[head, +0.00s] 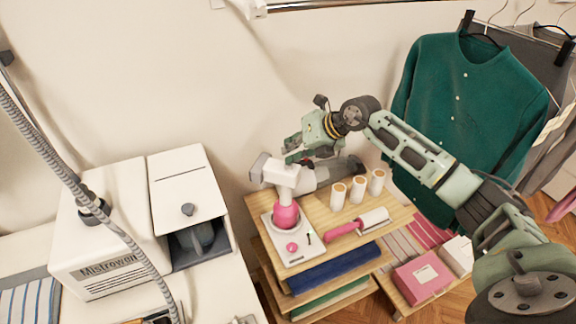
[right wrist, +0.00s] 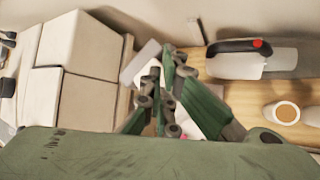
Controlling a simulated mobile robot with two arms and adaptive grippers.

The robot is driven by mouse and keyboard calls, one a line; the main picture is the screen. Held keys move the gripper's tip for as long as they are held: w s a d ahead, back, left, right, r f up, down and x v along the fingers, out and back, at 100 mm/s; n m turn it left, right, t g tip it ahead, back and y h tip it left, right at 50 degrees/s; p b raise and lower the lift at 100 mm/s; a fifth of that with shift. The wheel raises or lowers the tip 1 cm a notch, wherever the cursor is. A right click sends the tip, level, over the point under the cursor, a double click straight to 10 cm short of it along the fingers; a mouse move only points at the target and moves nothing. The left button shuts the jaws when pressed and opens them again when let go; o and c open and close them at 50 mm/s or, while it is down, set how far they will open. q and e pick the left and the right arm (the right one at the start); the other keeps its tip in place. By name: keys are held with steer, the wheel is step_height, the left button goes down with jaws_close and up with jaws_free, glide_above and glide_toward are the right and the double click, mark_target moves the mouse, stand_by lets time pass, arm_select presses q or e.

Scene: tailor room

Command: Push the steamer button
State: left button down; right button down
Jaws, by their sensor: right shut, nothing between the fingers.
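The steamer (head: 287,215) has a white head and a pink body and stands upright on a white base plate (head: 298,256) at the left front of the wooden shelf. A round pink button (head: 291,247) sits on that plate, in front of the pink body, uncovered in the head view. My right gripper (head: 293,150) is shut and empty, above and behind the steamer head, apart from the button. In the right wrist view my gripper fingers (right wrist: 167,92) cover much of the steamer; its white head (right wrist: 139,63) shows beside them. My left gripper is not in view.
On the wooden shelf (head: 252,206) are a pink-handled lint roller (head: 374,221), several thread spools (head: 357,189) and an iron-like grey tool (head: 347,166). A white machine (head: 110,215) stands left. A green cardigan (head: 462,110) hangs right.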

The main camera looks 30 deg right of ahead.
steer(key=shift+f, duration=0.15)
stand_by(0.3)
steer(key=shift+r+p, duration=0.3)
steer(key=shift+r, duration=0.35)
step_height(320, 180, up, 6)
steer(key=p, duration=0.4)
stand_by(0.5)
